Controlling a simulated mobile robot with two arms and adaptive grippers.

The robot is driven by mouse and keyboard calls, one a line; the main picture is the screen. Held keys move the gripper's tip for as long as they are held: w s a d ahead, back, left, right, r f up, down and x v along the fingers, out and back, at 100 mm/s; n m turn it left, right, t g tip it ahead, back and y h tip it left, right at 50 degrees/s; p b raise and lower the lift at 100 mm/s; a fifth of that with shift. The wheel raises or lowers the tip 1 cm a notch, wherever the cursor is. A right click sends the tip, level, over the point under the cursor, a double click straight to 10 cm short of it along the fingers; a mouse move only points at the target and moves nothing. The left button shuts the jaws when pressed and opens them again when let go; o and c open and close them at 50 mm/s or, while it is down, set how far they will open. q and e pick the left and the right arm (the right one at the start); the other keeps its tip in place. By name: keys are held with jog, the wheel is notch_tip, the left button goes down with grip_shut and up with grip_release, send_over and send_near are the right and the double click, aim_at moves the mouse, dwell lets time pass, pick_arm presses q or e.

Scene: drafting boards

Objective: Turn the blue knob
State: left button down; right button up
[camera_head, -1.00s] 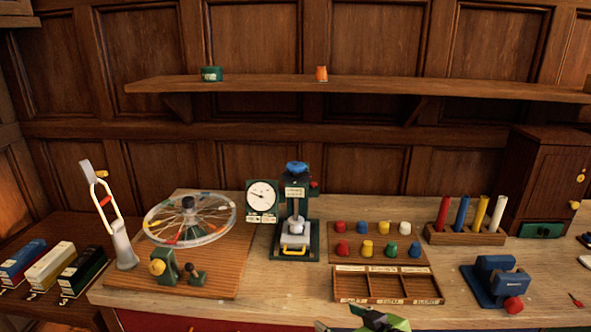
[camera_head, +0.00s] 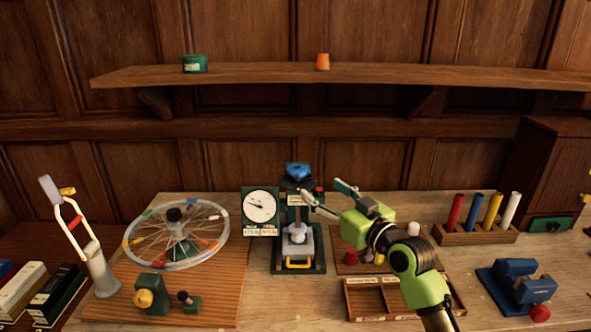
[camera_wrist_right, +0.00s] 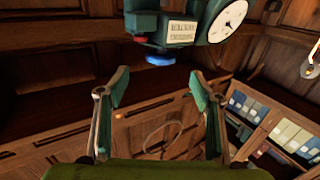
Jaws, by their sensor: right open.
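The blue knob (camera_head: 297,170) sits on top of the green press (camera_head: 284,262), which stands on the bench left of the middle. The right wrist view shows the blue knob (camera_wrist_right: 160,60) beyond and between the fingertips, with the press's label plate beside it. My right gripper (camera_head: 322,190) is open and empty, just right of the press head and slightly lower than the knob. In the wrist view, the open fingers (camera_wrist_right: 159,77) stand apart from the knob. My left gripper is not in view.
A white dial gauge (camera_head: 261,206) is left of the press, and a small red button (camera_head: 318,187) is on its right side. A spoked wheel (camera_head: 152,238) stands further left. My right arm hides part of the coloured pegs. A shelf (camera_head: 250,77) runs above.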

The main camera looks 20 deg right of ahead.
aim_at(301, 175)
jog(key=x, duration=0.3)
jog(key=shift+a+r+p, duration=0.1)
jog(key=shift+r+p, duration=0.1)
jog(key=shift+p, duration=0.2)
jog(key=shift+x, duration=0.95)
jog(key=x, duration=0.3)
jog(key=p+x, duration=0.1)
jog(key=x, duration=0.2)
jog(key=shift+f, duration=0.25)
jog(key=shift+w+a+p, duration=0.15)
jog(key=shift+w+p, duration=0.15)
jog(key=shift+w, duration=0.3)
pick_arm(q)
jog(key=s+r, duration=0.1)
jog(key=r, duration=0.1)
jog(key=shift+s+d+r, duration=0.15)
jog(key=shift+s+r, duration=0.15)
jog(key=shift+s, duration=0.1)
pick_arm(e)
jog(key=c, duration=1.1)
